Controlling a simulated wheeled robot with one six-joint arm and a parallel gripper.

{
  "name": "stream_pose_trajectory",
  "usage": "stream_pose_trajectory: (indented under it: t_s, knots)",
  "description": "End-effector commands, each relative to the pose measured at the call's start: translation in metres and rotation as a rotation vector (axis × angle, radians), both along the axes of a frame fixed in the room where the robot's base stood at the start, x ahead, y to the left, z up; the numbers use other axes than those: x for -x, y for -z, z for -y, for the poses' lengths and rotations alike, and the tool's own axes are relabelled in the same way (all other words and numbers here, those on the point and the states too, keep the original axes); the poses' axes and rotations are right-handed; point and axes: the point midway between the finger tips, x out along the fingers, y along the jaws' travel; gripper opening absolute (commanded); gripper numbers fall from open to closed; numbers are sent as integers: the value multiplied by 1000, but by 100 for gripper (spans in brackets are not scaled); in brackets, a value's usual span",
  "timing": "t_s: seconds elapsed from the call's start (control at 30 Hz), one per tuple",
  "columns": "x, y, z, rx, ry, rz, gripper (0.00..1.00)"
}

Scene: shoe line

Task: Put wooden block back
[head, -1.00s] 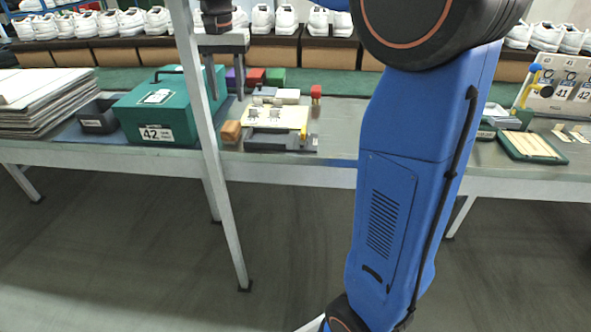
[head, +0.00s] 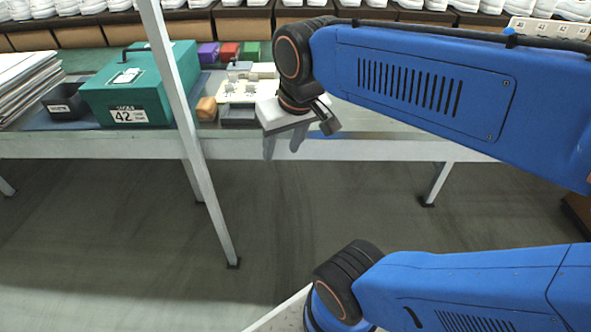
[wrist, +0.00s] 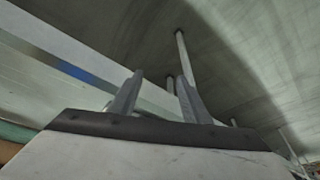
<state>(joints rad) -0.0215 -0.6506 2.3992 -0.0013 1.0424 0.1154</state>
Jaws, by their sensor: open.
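A small orange-brown wooden block (head: 206,108) sits on the bench top in the head view, between the green box and a cream plate fixture. My gripper (head: 284,150) is to the right of the block, in front of the bench's front edge, pointing down. Its two fingers are apart and nothing is between them. In the wrist view my gripper (wrist: 158,80) is also open and empty, with the floor and a bench rail behind it. The block is not visible in the wrist view.
The green box marked 42 (head: 140,90) and a dark open bin (head: 66,104) stand left of the block. The cream plate fixture (head: 242,92) is right of it, with purple (head: 208,53), red (head: 230,52) and green blocks behind. A grey post (head: 180,85) crosses in front.

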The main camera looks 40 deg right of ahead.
Motion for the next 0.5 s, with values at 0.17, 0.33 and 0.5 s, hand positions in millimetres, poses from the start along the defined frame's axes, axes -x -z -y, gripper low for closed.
stream_pose_trajectory:
  t_s: [0.17, 0.33, 0.5]
  knots:
    - [32, 30, 4, 29, -60, 46, 43]
    - [43, 42, 5, 41, -87, 63, 43]
    - [43, 43, 5, 43, -89, 64, 43]
